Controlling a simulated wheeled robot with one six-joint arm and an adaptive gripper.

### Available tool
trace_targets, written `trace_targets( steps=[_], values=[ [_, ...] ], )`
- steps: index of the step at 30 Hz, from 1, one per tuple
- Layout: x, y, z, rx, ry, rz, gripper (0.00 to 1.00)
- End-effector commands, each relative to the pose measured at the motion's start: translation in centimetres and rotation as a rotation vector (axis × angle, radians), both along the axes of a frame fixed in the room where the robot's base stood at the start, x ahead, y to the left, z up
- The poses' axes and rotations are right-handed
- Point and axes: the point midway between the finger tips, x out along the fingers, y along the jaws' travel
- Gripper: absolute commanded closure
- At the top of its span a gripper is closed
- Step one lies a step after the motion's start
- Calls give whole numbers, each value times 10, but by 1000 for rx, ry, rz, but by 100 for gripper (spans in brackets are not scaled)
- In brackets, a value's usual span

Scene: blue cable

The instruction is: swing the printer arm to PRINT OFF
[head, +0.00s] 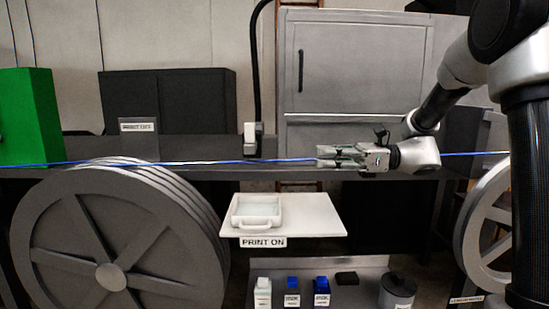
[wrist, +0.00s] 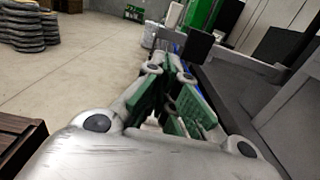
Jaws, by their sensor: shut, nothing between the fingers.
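A white block (head: 249,135) hangs at the end of a black curved tube (head: 257,70), just above the blue cable (head: 110,163); I take this to be the printer arm, though no label names it. A PRINT ON label (head: 263,242) is on the front of a white shelf (head: 320,222) below. My gripper (head: 322,156) is shut and empty, right of the white block, pointing left along the cable line. The cable disappears at my gripper and reappears to its right. In the wrist view my fingers with green pads (wrist: 171,72) reach forward, and a dark block stands beyond them.
A white tray with a handle (head: 257,211) sits on the shelf. Ink bottles (head: 292,291) and a dark grey can (head: 397,290) stand on a lower ledge. Large grey reels (head: 110,277) flank the shelf. A green block (head: 28,115) is far left. Open floor (wrist: 75,75) shows in the wrist view.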

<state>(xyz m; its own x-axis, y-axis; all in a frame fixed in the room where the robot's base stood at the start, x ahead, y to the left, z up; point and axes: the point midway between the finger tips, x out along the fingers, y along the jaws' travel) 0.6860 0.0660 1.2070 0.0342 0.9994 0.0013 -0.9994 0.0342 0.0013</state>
Motion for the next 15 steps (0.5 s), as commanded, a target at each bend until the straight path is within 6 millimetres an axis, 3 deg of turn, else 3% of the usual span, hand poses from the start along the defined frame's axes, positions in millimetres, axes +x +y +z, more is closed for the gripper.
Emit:
trace_targets(
  steps=[5, 15],
  values=[
    [0, 16, 0, 0, -1, 3, 100],
    [2, 86, 0, -1, -1, 5, 100]
  ],
)
